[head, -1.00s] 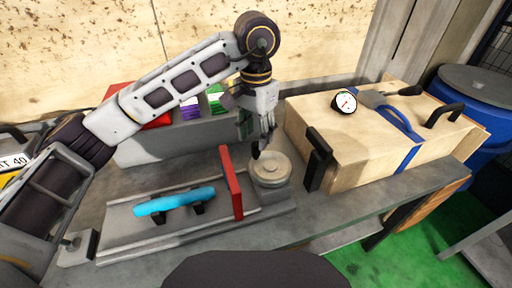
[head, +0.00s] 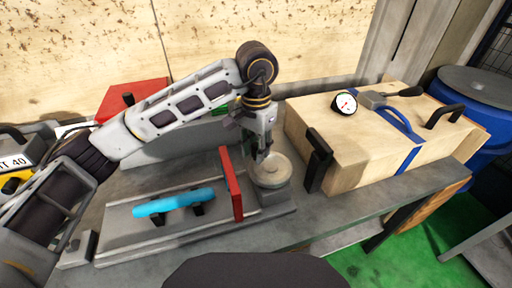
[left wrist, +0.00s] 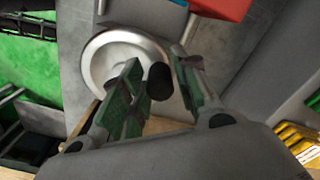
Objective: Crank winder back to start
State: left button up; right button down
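The winder (head: 269,176) is a round pale-grey disc at the right end of the small grinder bed (head: 122,241). It also shows in the left wrist view (left wrist: 98,62), with its black knob (left wrist: 160,82). My left gripper (head: 262,155) points down over the disc. In the left wrist view, its green-padded fingers (left wrist: 157,68) are parted, with the knob in the gap between them; firm contact cannot be made out. The knob is hidden in the head view. A red upright plate (head: 231,184) stands beside the disc. My right gripper is not in view.
A light-blue bar (head: 172,203) lies on two dark supports on the bed. A wooden box (head: 365,145) with black handles and a dial gauge (head: 344,104) stands close on the right. A red bin (head: 130,98) sits behind my left arm. The bench front is clear.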

pick_arm(q)
grip_shut()
